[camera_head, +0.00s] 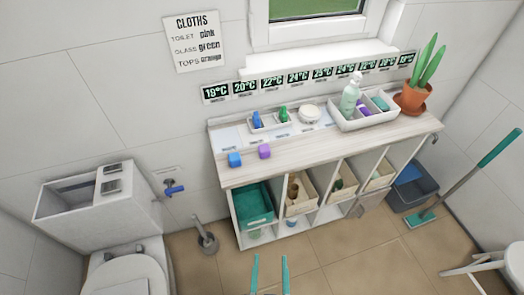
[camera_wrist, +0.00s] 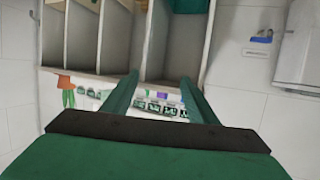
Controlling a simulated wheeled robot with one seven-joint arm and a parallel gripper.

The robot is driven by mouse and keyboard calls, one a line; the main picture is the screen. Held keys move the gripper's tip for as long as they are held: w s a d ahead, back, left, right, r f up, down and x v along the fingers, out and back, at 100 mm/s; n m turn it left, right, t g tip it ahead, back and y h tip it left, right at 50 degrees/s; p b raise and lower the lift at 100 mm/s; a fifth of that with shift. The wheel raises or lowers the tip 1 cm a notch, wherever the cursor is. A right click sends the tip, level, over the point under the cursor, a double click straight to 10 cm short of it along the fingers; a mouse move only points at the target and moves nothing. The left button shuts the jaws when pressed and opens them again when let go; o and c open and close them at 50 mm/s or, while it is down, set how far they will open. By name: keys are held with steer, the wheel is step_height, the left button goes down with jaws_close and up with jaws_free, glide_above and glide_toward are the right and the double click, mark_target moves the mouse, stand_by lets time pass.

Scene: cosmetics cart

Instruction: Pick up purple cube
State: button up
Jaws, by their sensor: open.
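The purple cube (camera_head: 265,151) sits on the left part of the wooden top of the shelf unit (camera_head: 300,155), near its front edge. A blue cube (camera_head: 235,159) lies just left of it, apart from it. My gripper (camera_head: 270,262) shows at the bottom of the head view, its two green fingers apart and nothing between them. It is low and in front of the shelf unit, well away from the cube. In the wrist view my gripper (camera_wrist: 157,82) faces the unit, which appears upside down.
A divided white tray (camera_head: 270,122) with small blue and green items stands behind the cubes. A white caddy (camera_head: 362,119) with a bottle and a potted plant (camera_head: 413,97) stand at the right. A toilet (camera_head: 125,272) is at the left. Floor before the unit is clear.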

steer(key=w+d+r+y, duration=0.1)
steer(key=w+r, duration=0.1)
steer(key=w, duration=1.2)
steer(key=n+g+y, duration=0.1)
steer(key=n+y, duration=0.2)
steer(key=n, duration=0.1)
glide_toward(266, 152)
steer(key=w, duration=0.2)
steer(key=shift+g, duration=0.3)
steer(key=x, duration=0.4)
steer(key=shift+w, duration=0.1)
steer(key=shift+a+x, duration=0.15)
steer(key=shift+x, duration=1.35)
steer(key=shift+a+x, duration=0.1)
steer(key=shift+x, duration=1.45)
steer(key=c, duration=1.1)
